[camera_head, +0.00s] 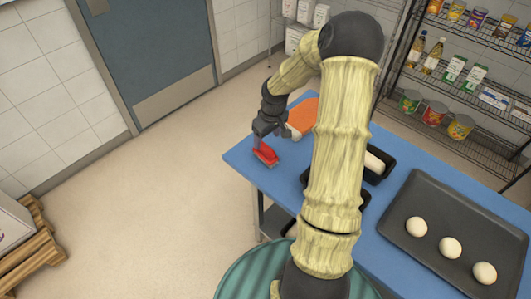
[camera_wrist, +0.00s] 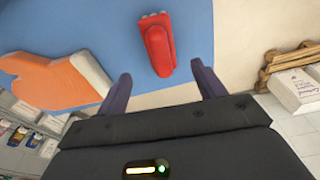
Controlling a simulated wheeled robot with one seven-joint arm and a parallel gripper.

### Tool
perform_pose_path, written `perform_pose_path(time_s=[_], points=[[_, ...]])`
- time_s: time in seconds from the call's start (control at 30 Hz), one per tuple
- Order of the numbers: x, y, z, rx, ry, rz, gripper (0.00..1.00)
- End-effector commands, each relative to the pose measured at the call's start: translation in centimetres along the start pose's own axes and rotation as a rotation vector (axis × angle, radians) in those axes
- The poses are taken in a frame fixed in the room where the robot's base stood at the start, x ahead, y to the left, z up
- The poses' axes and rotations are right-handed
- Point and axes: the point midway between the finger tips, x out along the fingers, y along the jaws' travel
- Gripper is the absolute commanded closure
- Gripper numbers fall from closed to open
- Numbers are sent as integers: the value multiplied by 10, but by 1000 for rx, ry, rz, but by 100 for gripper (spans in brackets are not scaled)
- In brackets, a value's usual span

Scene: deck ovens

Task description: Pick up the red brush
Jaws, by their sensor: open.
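The red brush (camera_head: 266,155) lies on the blue table (camera_head: 238,156) near its left corner, close to the edge. In the wrist view the red brush (camera_wrist: 158,48) lies ahead of the two fingertips, with a pale bristle strip at its far end. My gripper (camera_head: 262,140) is just above the brush in the head view. In the wrist view my gripper (camera_wrist: 157,77) has its dark fingers spread apart with nothing between them. The brush's near end lies close to the gap between the fingers; I cannot tell the height between them.
An orange and cream object (camera_wrist: 60,82) lies beside the brush; it also shows in the head view (camera_head: 302,117). A dark tray (camera_head: 405,240) with 3 dough balls and a black pan (camera_head: 378,166) with a pale loaf are on the table. Shelves (camera_head: 470,100) stand behind.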

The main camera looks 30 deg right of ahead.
Motion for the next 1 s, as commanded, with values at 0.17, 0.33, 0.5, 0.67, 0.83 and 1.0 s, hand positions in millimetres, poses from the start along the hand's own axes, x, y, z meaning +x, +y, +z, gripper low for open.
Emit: perform_pose_path(time_s=[0.17, 0.33, 0.5, 0.67, 0.83, 1.0], points=[[27, -1, 0, -1, -2, -2, 31], [33, 0, 0, 0, 1, 0, 31], [33, 0, 0, 0, 1, 0, 31], [38, -1, 0, -1, -2, -1, 31], [60, -3, 2, -1, -3, -3, 31], [82, -2, 1, -1, -1, -1, 31]])
